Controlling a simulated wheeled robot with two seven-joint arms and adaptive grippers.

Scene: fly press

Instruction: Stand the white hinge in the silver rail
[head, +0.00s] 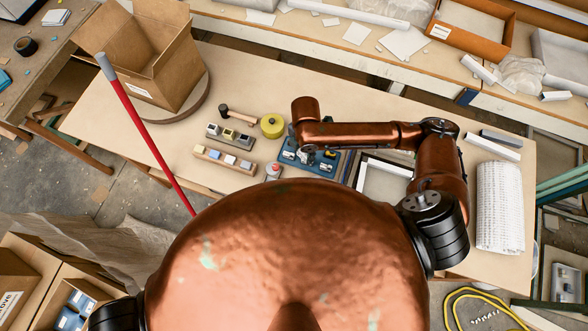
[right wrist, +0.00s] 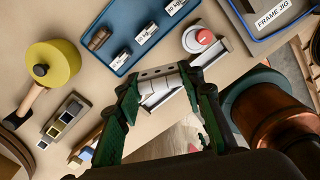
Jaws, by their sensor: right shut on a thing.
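The silver rail (head: 228,139) lies left of centre on the bench, with small upright pieces standing in it. It also shows at the left of the right wrist view (right wrist: 62,120). My right gripper (head: 310,156) is over the blue tray's area, to the right of the rail and apart from it. In the right wrist view its green fingers are shut on a white and silver piece, which appears to be the white hinge (right wrist: 158,88). The fingers partly hide its ends. My left gripper is out of view.
A wooden rail (head: 224,162) with small blocks lies in front of the silver rail. The blue tray (right wrist: 120,22) holds labelled parts. A red button (right wrist: 204,38) stands nearby. A red pole (head: 147,132) crosses at left.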

